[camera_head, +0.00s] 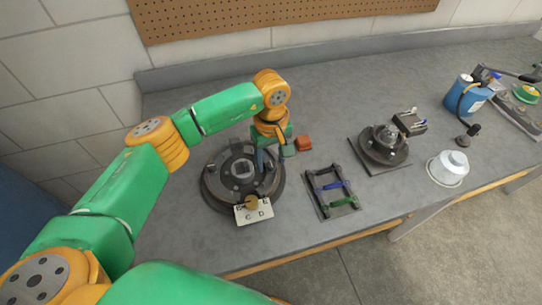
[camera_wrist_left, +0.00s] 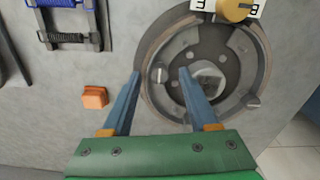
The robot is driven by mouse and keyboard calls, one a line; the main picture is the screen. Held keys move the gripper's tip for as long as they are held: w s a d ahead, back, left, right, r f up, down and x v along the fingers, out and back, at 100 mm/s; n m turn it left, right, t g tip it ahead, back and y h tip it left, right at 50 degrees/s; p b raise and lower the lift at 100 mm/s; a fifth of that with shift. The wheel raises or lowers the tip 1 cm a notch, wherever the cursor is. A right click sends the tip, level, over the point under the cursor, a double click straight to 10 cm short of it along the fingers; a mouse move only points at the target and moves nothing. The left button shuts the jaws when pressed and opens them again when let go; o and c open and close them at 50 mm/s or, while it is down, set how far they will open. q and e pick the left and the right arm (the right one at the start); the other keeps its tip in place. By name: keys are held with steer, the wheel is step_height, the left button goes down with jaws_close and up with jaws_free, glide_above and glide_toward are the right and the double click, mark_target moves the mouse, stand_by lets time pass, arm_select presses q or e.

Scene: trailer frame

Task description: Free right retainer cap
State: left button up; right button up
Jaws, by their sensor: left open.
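The round dark brake assembly (camera_head: 211,191) lies flat on the grey bench, and it also fills the right half of the left wrist view (camera_wrist_left: 262,60). The right retainer cap (camera_wrist_left: 158,75) is a small metal disc on one shoe. In the left wrist view it shows between my left fingertips. In the head view my gripper hides it. A second cap (camera_wrist_left: 252,101) sits on the opposite shoe. My left gripper (camera_wrist_left: 160,73) is open and points down over the assembly's right side in the head view (camera_head: 264,166). Contact with the cap cannot be told. My right gripper is out of view.
A white lettered card (camera_head: 254,214) with a brass knob (camera_head: 251,202) sits at the assembly's front edge. An orange block (camera_head: 304,143) lies behind right. A rack (camera_head: 318,199) holds blue and green springs. A hub (camera_head: 384,146), white pot (camera_head: 448,168) and blue can (camera_head: 463,98) stand farther right.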

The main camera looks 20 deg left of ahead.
arm_select(q)
steer(key=shift+f, duration=0.25)
jaws_close()
